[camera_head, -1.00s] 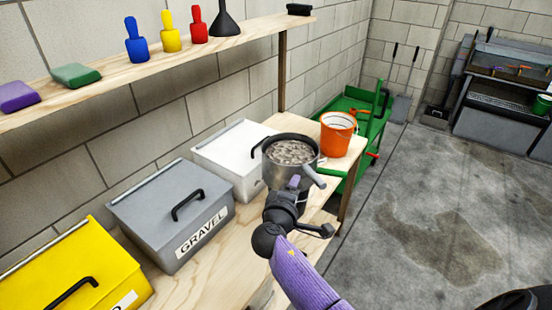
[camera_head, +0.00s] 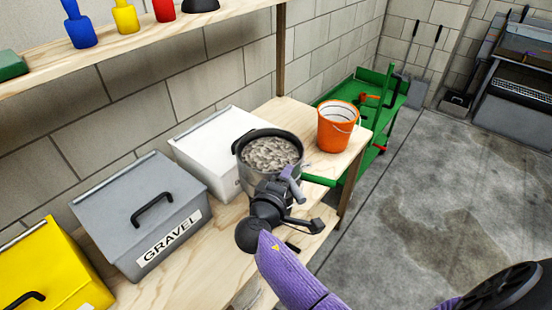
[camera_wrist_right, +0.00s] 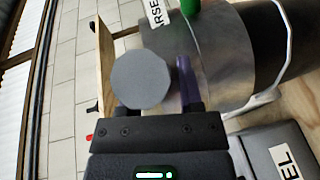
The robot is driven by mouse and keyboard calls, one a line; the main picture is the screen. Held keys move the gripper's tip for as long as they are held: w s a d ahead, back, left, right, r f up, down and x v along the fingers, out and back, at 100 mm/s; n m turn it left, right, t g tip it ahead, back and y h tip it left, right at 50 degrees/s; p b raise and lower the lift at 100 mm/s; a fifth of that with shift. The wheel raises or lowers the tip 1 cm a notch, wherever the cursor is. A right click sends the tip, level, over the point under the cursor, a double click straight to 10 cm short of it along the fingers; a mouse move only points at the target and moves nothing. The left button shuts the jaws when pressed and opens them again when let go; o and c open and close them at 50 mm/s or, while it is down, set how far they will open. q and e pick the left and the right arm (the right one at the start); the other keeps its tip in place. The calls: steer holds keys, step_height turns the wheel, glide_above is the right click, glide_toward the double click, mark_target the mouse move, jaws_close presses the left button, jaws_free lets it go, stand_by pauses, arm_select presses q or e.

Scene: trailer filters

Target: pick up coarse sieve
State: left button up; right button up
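The coarse sieve (camera_head: 270,156) is a round metal pan with a dark rim, full of grey gravel, at the right part of the wooden bench. Its grey handle points toward the front right. My right gripper (camera_head: 292,186) is at this handle, with a purple finger beside it. In the right wrist view the handle's round grey end (camera_wrist_right: 140,80) covers one finger, and the purple finger is just right of it. The sieve wall with a partly visible label stands behind. I cannot tell whether the fingers press on the handle. My left gripper is not in view.
An orange bucket (camera_head: 337,128) stands right of the sieve, and a white bin (camera_head: 212,150) is close on its left. A grey gravel bin (camera_head: 140,212) and a yellow bin (camera_head: 50,270) stand further left. A green cart (camera_head: 372,100) is behind. A shelf (camera_head: 150,45) runs above.

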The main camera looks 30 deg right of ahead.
steer(key=shift+w, duration=0.1)
jaws_close()
